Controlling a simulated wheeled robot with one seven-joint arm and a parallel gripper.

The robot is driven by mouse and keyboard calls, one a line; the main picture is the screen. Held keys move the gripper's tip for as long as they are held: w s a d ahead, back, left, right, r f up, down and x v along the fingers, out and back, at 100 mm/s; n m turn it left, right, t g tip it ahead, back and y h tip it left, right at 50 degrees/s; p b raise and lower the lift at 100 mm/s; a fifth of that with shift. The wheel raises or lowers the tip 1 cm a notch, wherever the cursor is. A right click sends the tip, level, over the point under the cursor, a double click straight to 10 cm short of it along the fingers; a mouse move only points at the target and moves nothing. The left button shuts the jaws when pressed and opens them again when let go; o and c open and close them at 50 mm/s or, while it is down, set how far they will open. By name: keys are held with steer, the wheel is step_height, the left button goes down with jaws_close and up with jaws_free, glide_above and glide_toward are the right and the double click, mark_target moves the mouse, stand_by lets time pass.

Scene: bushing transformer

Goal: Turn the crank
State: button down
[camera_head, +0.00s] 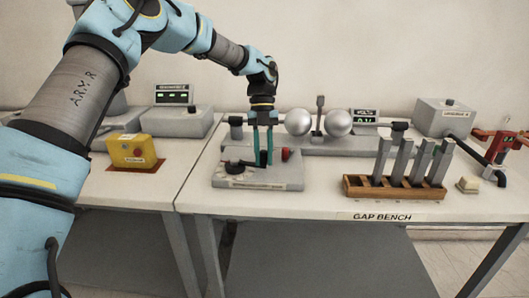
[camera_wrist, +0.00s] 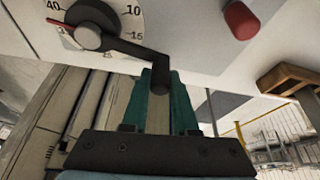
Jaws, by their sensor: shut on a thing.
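The crank (camera_wrist: 118,44) is a black arm on a round hub in front of a white numbered dial (camera_wrist: 118,15), in the wrist view. In the head view the crank's dark hub (camera_head: 237,166) sits on a grey box (camera_head: 258,183) at the bench's left side. My gripper (camera_head: 263,160) points down over this box, its teal fingers right of the hub. In the wrist view my gripper (camera_wrist: 163,82) is shut on the black handle at the crank's outer end. The handle is partly hidden between the fingers. A red pointer mark shows at the dial's left edge.
A red knob (camera_wrist: 241,20) stands right of the crank; it also shows in the head view (camera_head: 285,154). Two metal spheres (camera_head: 298,121) stand behind. A wooden rack (camera_head: 360,190) with several grey bars is to the right. A yellow box (camera_head: 131,151) is at left.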

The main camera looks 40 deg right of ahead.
steer(key=shift+a, duration=0.2)
stand_by(0.4)
steer(key=c, duration=0.7)
jaws_free()
steer(key=b+v, duration=0.2)
steer(key=v, duration=0.8)
steer(key=shift+d+r, duration=0.15)
steer(key=shift+r, duration=0.25)
